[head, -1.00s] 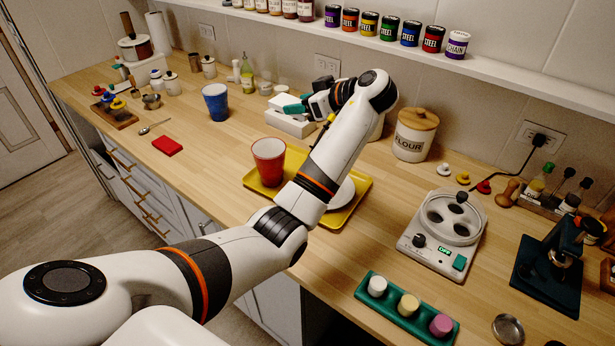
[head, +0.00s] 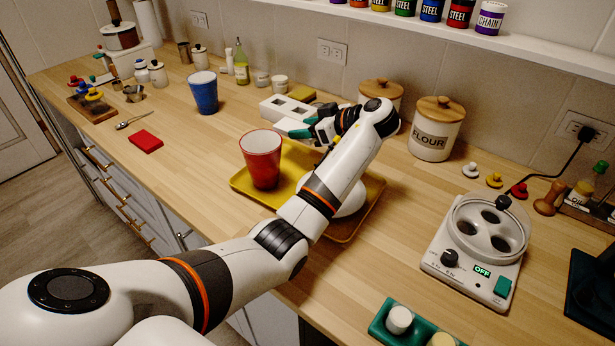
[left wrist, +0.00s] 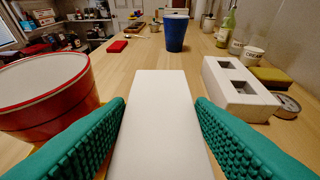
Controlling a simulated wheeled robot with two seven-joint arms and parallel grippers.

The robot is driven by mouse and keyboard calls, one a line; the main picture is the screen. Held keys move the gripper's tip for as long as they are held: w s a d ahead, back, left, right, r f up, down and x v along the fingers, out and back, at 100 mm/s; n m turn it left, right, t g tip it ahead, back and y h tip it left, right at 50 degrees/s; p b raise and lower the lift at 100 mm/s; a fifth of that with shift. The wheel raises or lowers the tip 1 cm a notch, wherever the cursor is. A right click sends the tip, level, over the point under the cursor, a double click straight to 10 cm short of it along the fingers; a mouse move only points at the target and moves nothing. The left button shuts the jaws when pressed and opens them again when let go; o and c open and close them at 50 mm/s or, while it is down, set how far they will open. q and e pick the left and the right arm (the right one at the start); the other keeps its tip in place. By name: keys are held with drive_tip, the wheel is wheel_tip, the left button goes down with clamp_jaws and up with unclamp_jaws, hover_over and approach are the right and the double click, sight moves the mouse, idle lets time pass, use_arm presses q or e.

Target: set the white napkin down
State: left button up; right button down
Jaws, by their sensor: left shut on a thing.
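My left gripper (head: 303,132) is shut on the white napkin, with its green fingers on either side of it. The white napkin (left wrist: 160,120) looks like a flat pale block in the left wrist view, reaching forward from between the fingers. In the head view only a little of it (head: 287,125) shows past the fingertips, in front of the white holder with square holes (head: 279,107). I cannot tell whether it touches the surface below. The red cup (head: 262,162) stands on the yellow tray (head: 246,187), close to the left of the fingers in the left wrist view (left wrist: 45,95). My right gripper is not in view.
A white dish (head: 352,200) on the tray is partly hidden by my arm. The blue cup (head: 203,92) stands farther left, with open counter between it and the tray. A red cloth-like square (head: 146,141) lies near the front edge. A flour jar (head: 437,130) stands right.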

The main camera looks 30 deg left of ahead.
use_arm(q)
hover_over(306, 164)
wheel_tip(306, 164, down, 4)
drive_tip(key=shift+s+f+p, duration=0.1)
drive_tip(key=shift+p, duration=0.2)
wheel_tip(306, 164, down, 4)
drive_tip(key=shift+f, duration=0.1)
drive_tip(key=o, duration=0.7)
drive_tip(key=shift+c, duration=0.2)
drive_tip(key=b+v, duration=0.2)
drive_tip(key=v, duration=1)
drive_tip(key=shift+d, duration=0.1)
